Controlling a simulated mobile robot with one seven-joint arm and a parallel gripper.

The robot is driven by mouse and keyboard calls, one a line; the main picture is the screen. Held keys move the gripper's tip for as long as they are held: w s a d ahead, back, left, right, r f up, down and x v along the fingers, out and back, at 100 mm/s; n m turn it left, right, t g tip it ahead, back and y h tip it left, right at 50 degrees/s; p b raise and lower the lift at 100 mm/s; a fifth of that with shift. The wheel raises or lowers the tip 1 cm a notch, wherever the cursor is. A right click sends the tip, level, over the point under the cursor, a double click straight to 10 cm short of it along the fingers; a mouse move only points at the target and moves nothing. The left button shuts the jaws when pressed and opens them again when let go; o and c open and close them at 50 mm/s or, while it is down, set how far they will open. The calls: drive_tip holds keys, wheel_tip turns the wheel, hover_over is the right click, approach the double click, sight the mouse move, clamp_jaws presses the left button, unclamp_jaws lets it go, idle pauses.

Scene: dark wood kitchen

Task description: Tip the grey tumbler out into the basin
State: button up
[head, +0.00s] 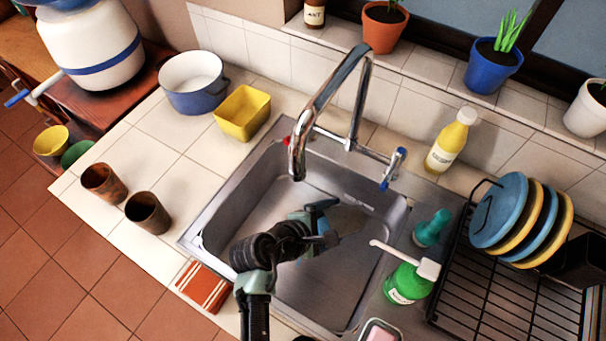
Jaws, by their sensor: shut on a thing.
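My gripper (326,224) is over the steel basin (225,205), below and to the right of the tap. It is shut on a dull grey shape, likely the grey tumbler (349,219), which blends with the basin behind it. The tumbler seems to lie on its side, pointing right, but its mouth and any contents cannot be made out. My arm comes in from the bottom and hides part of the basin.
The curved tap (322,95) arches over the basin. Two brown cups (147,213) stand on the left counter. A green soap bottle (405,284) and a dish rack (510,285) with plates are at the right. A yellow bottle (452,140) stands behind.

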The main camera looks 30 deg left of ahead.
drive_tip(key=shift+r+t+b, duration=0.1)
drive_tip(key=shift+t+b, duration=0.2)
drive_tip(key=shift+b, duration=0.65)
drive_tip(key=shift+s+a+r+h, duration=0.1)
drive_tip(key=shift+s+h, duration=0.05)
drive_tip(key=shift+h, duration=0.15)
drive_tip(key=shift+s+a+r+t+b, duration=0.15)
drive_tip(key=shift+t+b, duration=0.15)
drive_tip(key=shift+t, duration=0.1)
drive_tip(key=shift+s+a+h, duration=0.1)
drive_tip(key=shift+s+h, duration=0.05)
drive_tip(key=shift+h, duration=0.15)
drive_tip(key=shift+s+a+t+b, duration=0.15)
drive_tip(key=shift+t+b, duration=0.25)
drive_tip(key=shift+b, duration=0.25)
drive_tip(key=shift+r, duration=0.25)
drive_tip(key=shift+n+h, duration=0.3)
drive_tip(key=shift+s+t+b, duration=0.1)
drive_tip(key=shift+t+b, duration=0.5)
drive_tip(key=shift+b, duration=0.05)
